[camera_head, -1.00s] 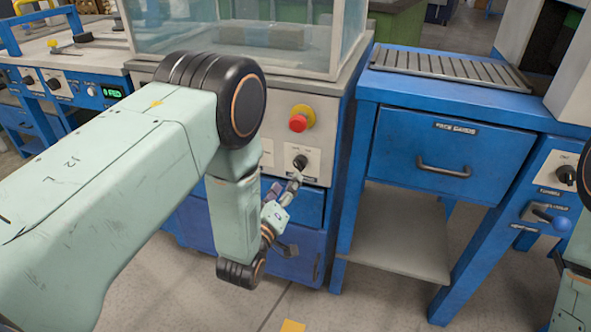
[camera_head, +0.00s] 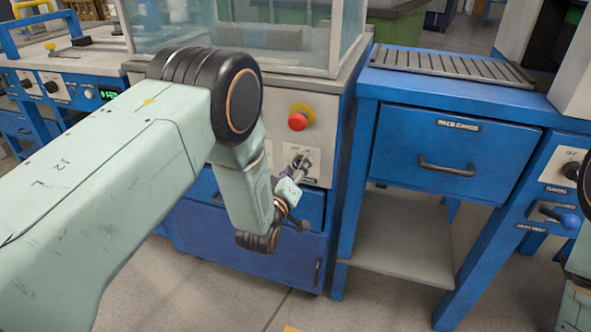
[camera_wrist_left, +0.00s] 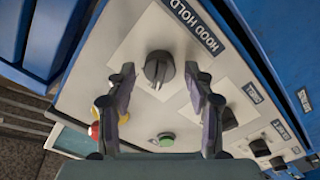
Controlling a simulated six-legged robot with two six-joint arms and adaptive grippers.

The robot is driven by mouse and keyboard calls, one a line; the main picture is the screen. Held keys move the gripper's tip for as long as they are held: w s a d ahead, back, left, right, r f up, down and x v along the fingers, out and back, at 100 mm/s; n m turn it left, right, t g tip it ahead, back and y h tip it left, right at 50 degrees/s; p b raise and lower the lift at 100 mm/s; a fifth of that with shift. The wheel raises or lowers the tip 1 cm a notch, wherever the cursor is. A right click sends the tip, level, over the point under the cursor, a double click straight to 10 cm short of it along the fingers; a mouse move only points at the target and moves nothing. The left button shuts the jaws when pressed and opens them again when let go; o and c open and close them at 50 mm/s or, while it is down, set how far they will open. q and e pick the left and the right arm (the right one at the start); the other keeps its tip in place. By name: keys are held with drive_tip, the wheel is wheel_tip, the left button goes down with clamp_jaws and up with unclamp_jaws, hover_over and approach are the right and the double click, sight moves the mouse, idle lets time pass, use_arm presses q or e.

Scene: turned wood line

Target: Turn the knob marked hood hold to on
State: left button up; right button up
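The dark round knob (camera_wrist_left: 158,68) sits on a pale plate beside the label HOOD HOLD (camera_wrist_left: 190,25) in the left wrist view. A pale mark shows on its lower part in that picture. My left gripper (camera_wrist_left: 160,72) is open, its two fingertips on either side of the knob with gaps to each. Whether the tips reach as deep as the knob I cannot tell. My right gripper is not in view.
A red button (camera_head: 298,121) on a yellow base is just above the gripper. The wrist view also shows a green button (camera_wrist_left: 166,139) and another dark knob (camera_wrist_left: 228,118) nearby. A blue bench with a drawer (camera_head: 440,150) stands to the right.

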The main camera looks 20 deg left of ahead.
use_arm(q)
drive_tip(key=shift+d, duration=0.1)
drive_tip(key=c, duration=1)
drive_tip(key=shift+m, duration=0.4)
drive_tip(key=shift+f+m+p, duration=0.1)
drive_tip(key=shift+m+p, duration=1.6)
drive_tip(key=shift+m, duration=3.8)
